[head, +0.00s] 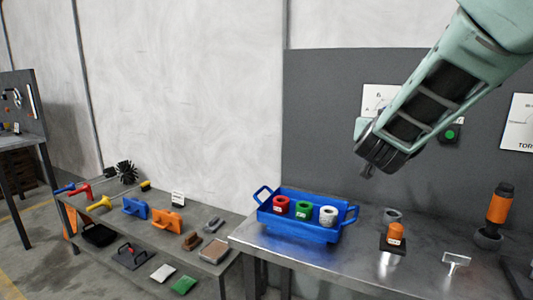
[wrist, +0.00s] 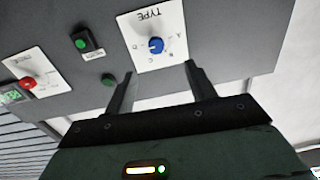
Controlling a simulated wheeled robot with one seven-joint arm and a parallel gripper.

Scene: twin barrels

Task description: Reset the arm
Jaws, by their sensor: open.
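My gripper (wrist: 158,82) is open and empty in the wrist view, its two dark fingers spread apart. Beyond them is a grey panel with a white TYPE plate (wrist: 150,22) and its blue knob. In the head view my arm comes in from the upper right, and its dark end (head: 367,170) hangs in the air above the metal bench (head: 290,262), in front of the grey back panel. The fingers are too small there to make out clearly. Nothing is held.
A blue tray (head: 275,221) with red, green and white cylinders stands on the bench. An orange-topped piece (head: 395,232), a grey ring (head: 392,214) and an orange-black tool (head: 499,205) stand to its right. A lower shelf (head: 150,232) at left holds several brushes and blocks.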

